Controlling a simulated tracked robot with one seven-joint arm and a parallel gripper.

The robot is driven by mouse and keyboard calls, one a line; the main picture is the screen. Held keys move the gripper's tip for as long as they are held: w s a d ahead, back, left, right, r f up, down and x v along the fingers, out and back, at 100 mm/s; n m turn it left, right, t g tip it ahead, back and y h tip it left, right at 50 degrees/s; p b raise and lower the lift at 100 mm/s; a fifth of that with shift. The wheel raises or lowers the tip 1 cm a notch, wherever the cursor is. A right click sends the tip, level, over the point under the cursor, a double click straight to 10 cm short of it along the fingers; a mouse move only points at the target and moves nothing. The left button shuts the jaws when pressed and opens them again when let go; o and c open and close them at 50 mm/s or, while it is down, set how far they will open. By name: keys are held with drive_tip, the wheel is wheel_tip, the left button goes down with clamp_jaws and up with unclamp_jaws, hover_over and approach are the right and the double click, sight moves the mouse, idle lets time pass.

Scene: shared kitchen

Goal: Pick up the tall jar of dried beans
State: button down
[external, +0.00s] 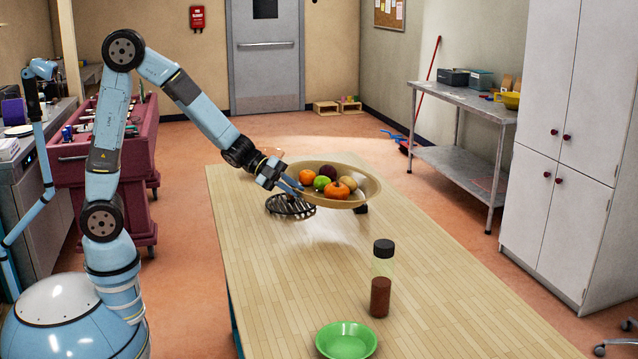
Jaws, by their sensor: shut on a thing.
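The tall jar (381,281) stands upright on the wooden table, right of its middle. It is clear with a black lid, and its lower part is filled with reddish-brown contents. My gripper (290,186) is well away from the jar, further back and to the left. Its fingers are shut at the left rim of a wide tan bowl (362,190) of fruit. The bowl looks tilted and partly off the table, but its underside is hard to make out.
A black slatted rack (291,207) lies just below my gripper. A small dark thing (361,209) shows under the bowl. A green bowl (346,342) sits near the jar at the front of the table (270,290). The table between jar and fruit bowl is clear.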

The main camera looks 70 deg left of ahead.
drive_tip(key=w+a+r+n+t+y, duration=0.1)
drive_tip(key=a, duration=0.1)
drive_tip(key=w+a+r+n+y, duration=0.1)
drive_tip(key=a+n+y, duration=0.1)
drive_tip(key=a, duration=0.1)
drive_tip(key=w+a+r+n+t+y, duration=0.1)
drive_tip(key=w+a+r+n+y, duration=0.1)
drive_tip(key=shift+w+a+t, duration=0.1)
drive_tip(key=shift+a+t, duration=0.2)
drive_tip(key=shift+a, duration=0.1)
drive_tip(key=shift+w+a+r+n+y, duration=0.1)
drive_tip(key=shift+a+r+n+y, duration=0.1)
drive_tip(key=shift+a+n+y, duration=0.25)
drive_tip(key=shift+a+r+n+y, duration=0.2)
drive_tip(key=shift+a+n+y, duration=0.05)
drive_tip(key=shift+a, duration=0.3)
drive_tip(key=shift+a+r+n+y, duration=0.2)
drive_tip(key=shift+a+n+y, duration=0.5)
drive_tip(key=shift+a+y, duration=0.3)
drive_tip(key=shift+a, duration=0.1)
